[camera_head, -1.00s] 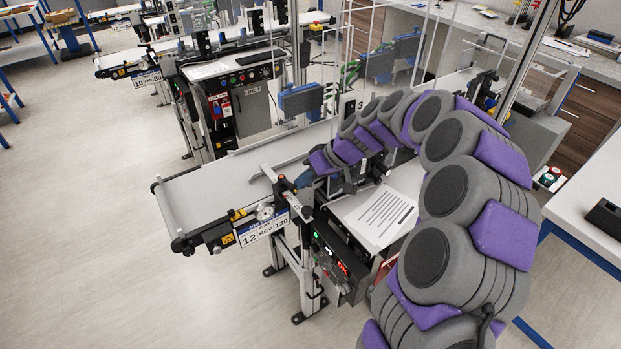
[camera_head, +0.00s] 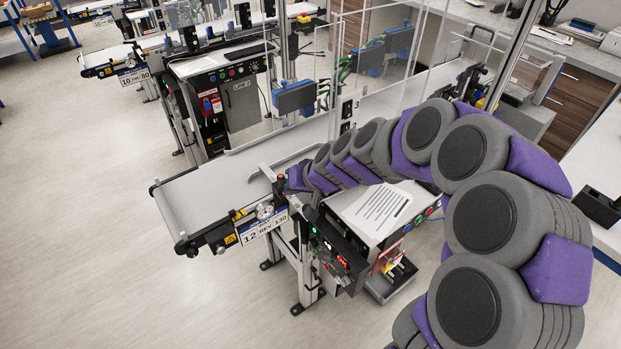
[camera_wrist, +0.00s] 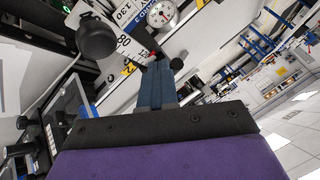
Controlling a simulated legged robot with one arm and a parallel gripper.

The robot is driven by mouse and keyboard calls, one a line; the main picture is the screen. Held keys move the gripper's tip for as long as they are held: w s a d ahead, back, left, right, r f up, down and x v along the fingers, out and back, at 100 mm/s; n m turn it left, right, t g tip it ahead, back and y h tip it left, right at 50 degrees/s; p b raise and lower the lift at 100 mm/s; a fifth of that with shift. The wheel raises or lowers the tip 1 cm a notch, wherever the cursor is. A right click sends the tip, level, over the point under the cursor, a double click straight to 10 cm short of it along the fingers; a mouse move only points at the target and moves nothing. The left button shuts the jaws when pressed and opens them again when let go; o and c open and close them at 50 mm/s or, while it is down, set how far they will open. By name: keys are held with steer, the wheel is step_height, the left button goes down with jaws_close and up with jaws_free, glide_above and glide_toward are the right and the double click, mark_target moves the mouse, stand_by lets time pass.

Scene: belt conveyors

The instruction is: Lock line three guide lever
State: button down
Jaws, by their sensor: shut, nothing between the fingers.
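The near conveyor (camera_head: 205,197) carries a plate (camera_head: 263,227) reading 12 REV 130, and a "3" shows on a white panel behind it. My gripper (camera_head: 291,178) is at this conveyor's front corner, beside the guide rail's post. Its fingertips are small and partly hidden there. In the wrist view the blue fingers (camera_wrist: 156,80) are together and empty. Their tips are near a small red part (camera_wrist: 152,55) and the plate. A black round knob (camera_wrist: 97,37) is at upper left, apart from the fingers. I cannot tell which part is the guide lever.
A round dial (camera_wrist: 162,13) is close beyond the fingertips. A control box (camera_head: 338,258) with lit displays and a printed sheet (camera_head: 380,208) are just right of the gripper. Clear guard panels stand behind. Line 2 (camera_head: 240,100) is farther back. The floor at left is clear.

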mark_target(279, 191)
steer(key=a+p, duration=0.1)
steer(key=s+a+p, duration=0.1)
steer(key=a+p, duration=0.1)
steer(key=shift+a+r, duration=0.1)
steer(key=a+m+t+h+p, duration=0.1)
steer(key=m+p, duration=0.2)
steer(key=p, duration=0.1)
steer(key=a+m+t+h+p, duration=0.1)
steer(key=m+h+p, duration=0.1)
steer(key=p, duration=0.3)
steer(key=a+m+h+p, duration=0.1)
steer(key=m+h+p, duration=0.1)
steer(key=m+p, duration=0.2)
steer(key=shift+w+a+t+p, duration=0.1)
steer(key=shift+w+t+p, duration=0.3)
steer(key=shift+p, duration=0.05)
steer(key=shift+w, duration=0.1)
